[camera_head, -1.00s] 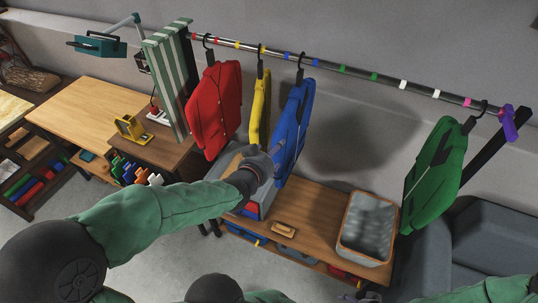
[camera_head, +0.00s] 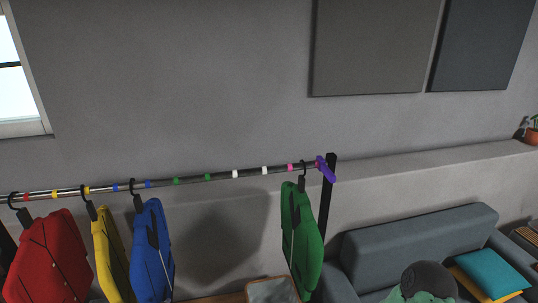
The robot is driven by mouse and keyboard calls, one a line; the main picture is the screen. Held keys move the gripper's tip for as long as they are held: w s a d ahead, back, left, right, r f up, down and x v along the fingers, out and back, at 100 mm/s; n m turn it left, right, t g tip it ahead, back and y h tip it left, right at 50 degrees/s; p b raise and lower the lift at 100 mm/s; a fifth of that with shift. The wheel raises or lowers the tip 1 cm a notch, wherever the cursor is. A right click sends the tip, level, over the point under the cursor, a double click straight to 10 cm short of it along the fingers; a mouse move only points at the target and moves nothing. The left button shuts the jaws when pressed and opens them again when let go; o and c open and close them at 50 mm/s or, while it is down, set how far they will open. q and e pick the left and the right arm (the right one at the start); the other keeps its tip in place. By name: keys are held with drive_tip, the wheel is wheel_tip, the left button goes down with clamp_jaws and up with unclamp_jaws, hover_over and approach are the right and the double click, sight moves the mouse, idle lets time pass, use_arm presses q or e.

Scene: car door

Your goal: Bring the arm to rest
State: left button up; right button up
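Neither of my grippers shows in the head view. Only a dark rounded joint with green sleeve of my own arm (camera_head: 427,284) shows at the bottom right, in front of the sofa. A red jacket (camera_head: 48,260), a yellow garment (camera_head: 110,255) and a blue jacket (camera_head: 152,250) hang at the left of the metal rail (camera_head: 220,176). A green jacket (camera_head: 301,240) hangs near its right end. The jackets hang from dark hooks, with no gripper seen at them.
Coloured bands mark the rail, which ends in a purple clamp (camera_head: 325,170) at a black post (camera_head: 327,205). A grey sofa (camera_head: 410,245) with teal (camera_head: 490,272) and yellow cushions stands at the right. A grey bin (camera_head: 272,290) is partly cut off below the green jacket.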

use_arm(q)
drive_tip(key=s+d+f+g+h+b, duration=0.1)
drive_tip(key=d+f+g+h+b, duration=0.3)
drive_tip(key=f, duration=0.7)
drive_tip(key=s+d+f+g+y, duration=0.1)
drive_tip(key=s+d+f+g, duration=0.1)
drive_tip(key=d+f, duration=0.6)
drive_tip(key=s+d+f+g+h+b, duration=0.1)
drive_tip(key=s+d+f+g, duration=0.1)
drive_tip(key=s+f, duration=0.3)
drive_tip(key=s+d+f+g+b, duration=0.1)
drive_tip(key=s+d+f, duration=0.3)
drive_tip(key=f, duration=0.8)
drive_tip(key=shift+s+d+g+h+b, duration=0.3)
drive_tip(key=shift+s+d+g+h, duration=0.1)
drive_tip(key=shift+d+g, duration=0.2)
